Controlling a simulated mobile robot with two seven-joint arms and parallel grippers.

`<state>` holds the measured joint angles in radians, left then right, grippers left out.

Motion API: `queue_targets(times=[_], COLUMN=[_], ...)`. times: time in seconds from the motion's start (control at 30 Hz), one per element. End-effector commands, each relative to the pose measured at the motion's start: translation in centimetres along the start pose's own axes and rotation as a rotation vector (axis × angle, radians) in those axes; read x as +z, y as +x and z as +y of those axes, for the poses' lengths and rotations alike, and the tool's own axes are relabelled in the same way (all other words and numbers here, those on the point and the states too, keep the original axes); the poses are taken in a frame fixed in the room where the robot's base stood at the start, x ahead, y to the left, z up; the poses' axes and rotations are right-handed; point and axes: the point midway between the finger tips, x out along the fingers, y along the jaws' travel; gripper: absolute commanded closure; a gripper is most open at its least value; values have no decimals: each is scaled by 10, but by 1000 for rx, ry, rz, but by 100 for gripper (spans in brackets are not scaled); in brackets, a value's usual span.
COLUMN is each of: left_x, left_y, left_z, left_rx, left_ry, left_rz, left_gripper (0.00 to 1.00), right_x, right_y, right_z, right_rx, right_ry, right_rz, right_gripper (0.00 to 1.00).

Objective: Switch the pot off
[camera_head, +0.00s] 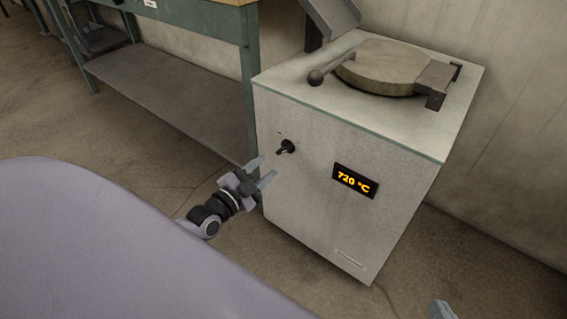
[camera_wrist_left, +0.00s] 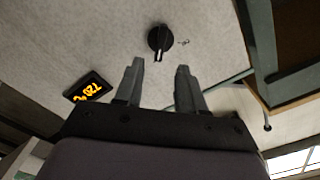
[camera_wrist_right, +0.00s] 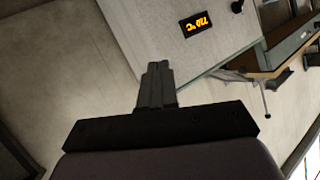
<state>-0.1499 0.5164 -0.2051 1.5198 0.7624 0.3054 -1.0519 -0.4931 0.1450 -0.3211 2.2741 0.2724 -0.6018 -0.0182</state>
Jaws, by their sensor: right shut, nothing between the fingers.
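The pot is a pale grey box-shaped furnace (camera_head: 320,215) with a round lid (camera_head: 385,66) closed on top. A black rotary knob (camera_head: 286,147) is on its front, left of a lit display (camera_head: 354,181) reading 720 °C. My left gripper (camera_head: 267,168) is open and empty, just in front of and slightly below the knob, apart from it. In the left wrist view the knob (camera_wrist_left: 159,40) sits ahead of the spread fingers (camera_wrist_left: 157,72), its pale pointer line facing them. My right gripper (camera_wrist_right: 155,68) is shut and empty, away from the furnace; its tip shows at the bottom right (camera_head: 440,309).
A green workbench (camera_head: 249,75) with a lower shelf (camera_head: 165,85) stands left of the furnace, close to the knob side. A dark handle with a ball end (camera_head: 316,77) sticks out from the lid. The floor in front of the furnace is bare.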

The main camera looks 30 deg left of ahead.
Motion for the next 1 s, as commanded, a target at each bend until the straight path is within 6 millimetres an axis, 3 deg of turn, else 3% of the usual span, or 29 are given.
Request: queue_targets(times=[0.5,0.9,0.93,1.0], left_x=[0,-1,-1,-1], left_y=[60,66,66,66], left_z=[1,0,0,0], left_rx=[0,2,2,2], left_ry=[-2,-3,-3,-3], left_rz=[1,0,0,0], left_gripper=[61,61,64,87], right_x=[5,2,2,2], right_y=[6,4,4,4], right_z=[-3,-2,-2,-2], right_rx=[-37,-28,-28,-28], right_ry=[12,-5,-5,-5], right_rz=[41,55,55,55], right_gripper=[100,100,100,100])
